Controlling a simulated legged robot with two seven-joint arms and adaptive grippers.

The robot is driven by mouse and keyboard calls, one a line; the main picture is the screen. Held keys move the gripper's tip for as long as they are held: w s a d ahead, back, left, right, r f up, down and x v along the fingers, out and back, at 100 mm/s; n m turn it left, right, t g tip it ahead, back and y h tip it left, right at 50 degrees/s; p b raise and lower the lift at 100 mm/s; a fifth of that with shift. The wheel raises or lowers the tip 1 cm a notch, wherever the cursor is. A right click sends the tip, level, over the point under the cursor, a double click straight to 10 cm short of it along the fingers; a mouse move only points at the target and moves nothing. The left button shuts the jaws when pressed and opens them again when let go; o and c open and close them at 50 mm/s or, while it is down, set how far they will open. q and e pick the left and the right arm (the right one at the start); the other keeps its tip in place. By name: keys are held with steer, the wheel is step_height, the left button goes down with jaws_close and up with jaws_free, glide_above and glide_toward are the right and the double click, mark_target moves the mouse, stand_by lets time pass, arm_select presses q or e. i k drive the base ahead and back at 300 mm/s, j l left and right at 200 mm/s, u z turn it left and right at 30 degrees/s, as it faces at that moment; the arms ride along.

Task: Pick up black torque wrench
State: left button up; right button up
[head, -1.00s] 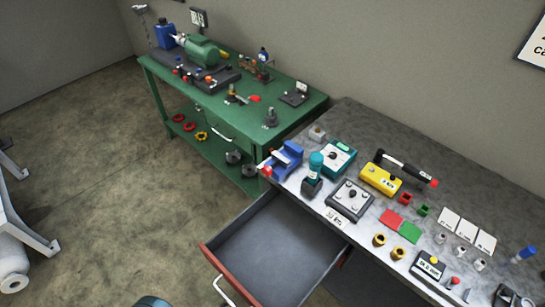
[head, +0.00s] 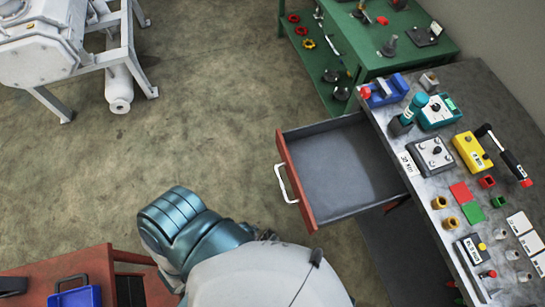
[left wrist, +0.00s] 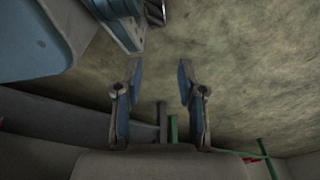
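The black torque wrench (head: 509,164) lies at the right of the metal bench in the head view. It has a dark head, a pale band and a red end, and lies close beside a yellow box (head: 472,152). My left gripper (left wrist: 159,82) shows in the left wrist view with its two fingers apart and nothing between them. Floor shows beyond the fingertips. Neither gripper is visible in the head view, so the distance from the left gripper to the wrench cannot be told. My right gripper is in neither view.
An open drawer (head: 291,182) sticks out from the metal bench (head: 400,165). A green bench (head: 385,55) stands behind, white machinery (head: 120,90) at upper left, a red cart (head: 75,260) with a blue bin (head: 76,297) at lower left. Open floor (head: 215,110) lies between.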

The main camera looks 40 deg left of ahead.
mark_target(513, 165)
steer(key=k+l+u, duration=0.1)
steer(key=u, duration=0.3)
steer(key=k+u, duration=0.35)
steer(key=i+z, duration=0.15)
steer(key=z, duration=1.35)
